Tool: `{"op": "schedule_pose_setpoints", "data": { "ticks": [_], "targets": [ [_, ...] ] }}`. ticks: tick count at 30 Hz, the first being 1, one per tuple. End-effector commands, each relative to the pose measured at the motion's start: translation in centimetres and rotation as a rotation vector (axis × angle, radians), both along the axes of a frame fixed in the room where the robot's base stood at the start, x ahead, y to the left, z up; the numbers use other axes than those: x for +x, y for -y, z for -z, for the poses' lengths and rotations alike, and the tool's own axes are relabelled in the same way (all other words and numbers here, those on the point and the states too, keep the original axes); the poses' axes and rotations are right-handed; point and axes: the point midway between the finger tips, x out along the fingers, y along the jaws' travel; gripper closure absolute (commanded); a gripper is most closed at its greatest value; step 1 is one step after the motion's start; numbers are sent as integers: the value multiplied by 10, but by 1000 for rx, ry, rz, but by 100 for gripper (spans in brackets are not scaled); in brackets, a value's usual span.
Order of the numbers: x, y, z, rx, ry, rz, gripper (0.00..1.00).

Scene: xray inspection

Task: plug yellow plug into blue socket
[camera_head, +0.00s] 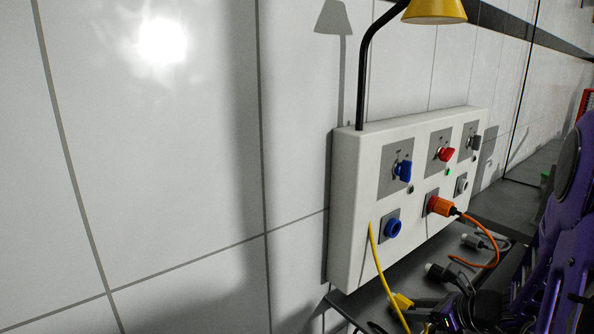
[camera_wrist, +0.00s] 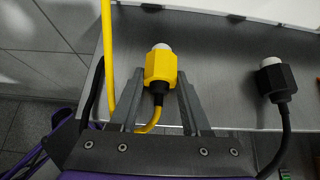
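The yellow plug (camera_head: 402,301) lies on the grey shelf below the white panel. In the wrist view the yellow plug (camera_wrist: 160,70), with its white tip pointing away from me, is between the fingertips of my gripper (camera_wrist: 160,78). The fingers are spread to either side of it with thin gaps; contact is not clear. The blue socket (camera_head: 393,228) is empty, at the lower left of the panel, above the plug. My gripper's fingers are hard to make out in the head view.
The white panel (camera_head: 345,210) has blue, red and grey switches and a lamp (camera_head: 436,10) above. An orange plug (camera_head: 440,206) sits in the red socket. A black plug (camera_wrist: 274,78) and a grey plug (camera_head: 471,241) lie on the shelf. A yellow cable (camera_head: 378,262) arcs before the panel.

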Motion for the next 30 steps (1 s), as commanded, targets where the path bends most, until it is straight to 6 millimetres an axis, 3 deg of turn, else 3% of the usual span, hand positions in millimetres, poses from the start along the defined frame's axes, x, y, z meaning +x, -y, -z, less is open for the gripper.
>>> {"op": "schedule_pose_setpoints", "data": {
  "ticks": [1, 7, 16, 30],
  "targets": [
    [0, 0, 0, 0, 0, 0, 64],
    [0, 0, 0, 0, 0, 0, 100],
    [0, 0, -5, 0, 1, -1, 100],
    [0, 0, -43, -1, 2, -1, 100]
  ]
}}
